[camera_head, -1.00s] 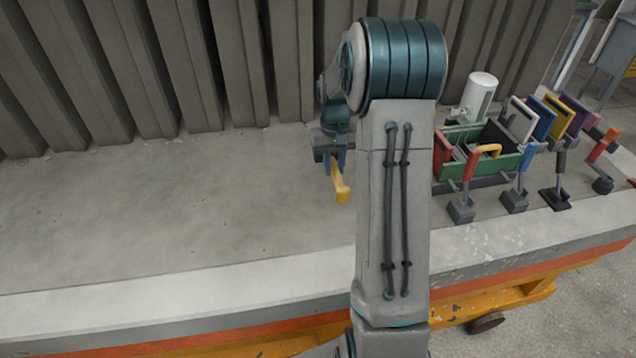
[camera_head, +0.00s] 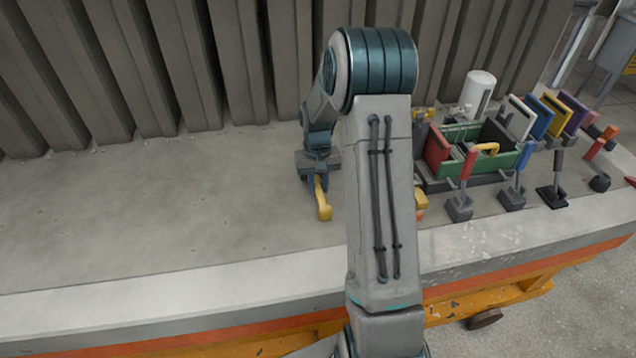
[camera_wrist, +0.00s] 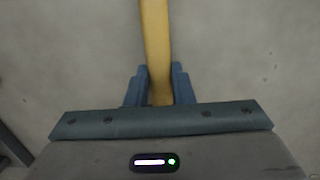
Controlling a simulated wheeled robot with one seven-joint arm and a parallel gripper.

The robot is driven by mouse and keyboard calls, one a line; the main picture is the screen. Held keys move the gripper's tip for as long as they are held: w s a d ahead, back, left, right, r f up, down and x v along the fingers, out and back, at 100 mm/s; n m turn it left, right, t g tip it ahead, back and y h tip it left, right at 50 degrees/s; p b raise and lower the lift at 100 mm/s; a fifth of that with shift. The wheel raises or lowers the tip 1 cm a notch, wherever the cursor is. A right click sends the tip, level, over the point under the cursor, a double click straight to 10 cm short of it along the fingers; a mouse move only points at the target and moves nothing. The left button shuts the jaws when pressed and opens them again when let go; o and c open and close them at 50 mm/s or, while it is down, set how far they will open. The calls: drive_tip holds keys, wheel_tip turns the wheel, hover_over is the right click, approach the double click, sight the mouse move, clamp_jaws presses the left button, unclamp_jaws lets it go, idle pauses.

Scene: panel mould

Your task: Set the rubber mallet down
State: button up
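My gripper (camera_head: 318,184) is over the left-middle of the grey slab (camera_head: 150,225), left of my upright arm link. It is shut on a yellow bar-like piece, which I take to be the rubber mallet (camera_head: 324,209). The piece points down and toward the front, with a thicker yellow end. In the wrist view, its yellow shaft (camera_wrist: 155,40) runs up between the two blue fingers (camera_wrist: 160,88) and out of the frame. I cannot tell whether its end touches the slab.
A green crate (camera_head: 462,182) with coloured panels stands at right, with a white cylinder (camera_head: 478,92) behind. Several grey-footed tools, one red-handled (camera_head: 467,168), stand before it. Ribbed grey panels (camera_head: 160,65) line the back. The slab's left part is clear.

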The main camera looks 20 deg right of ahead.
sight(317, 183)
drive_tip(key=o, duration=0.4)
wheel_tip(317, 183, up, 12)
drive_tip(key=s+a+r+n+t, duration=0.1)
drive_tip(key=s+a+r+t, duration=0.1)
drive_tip(key=s+a+r, duration=0.65)
drive_tip(key=s, duration=0.5)
drive_tip(key=s+a+f+n+t, duration=0.1)
drive_tip(key=s, duration=0.4)
drive_tip(key=s+a+f+t, duration=0.1)
drive_tip(key=s, duration=0.5)
drive_tip(key=shift+a, duration=0.25)
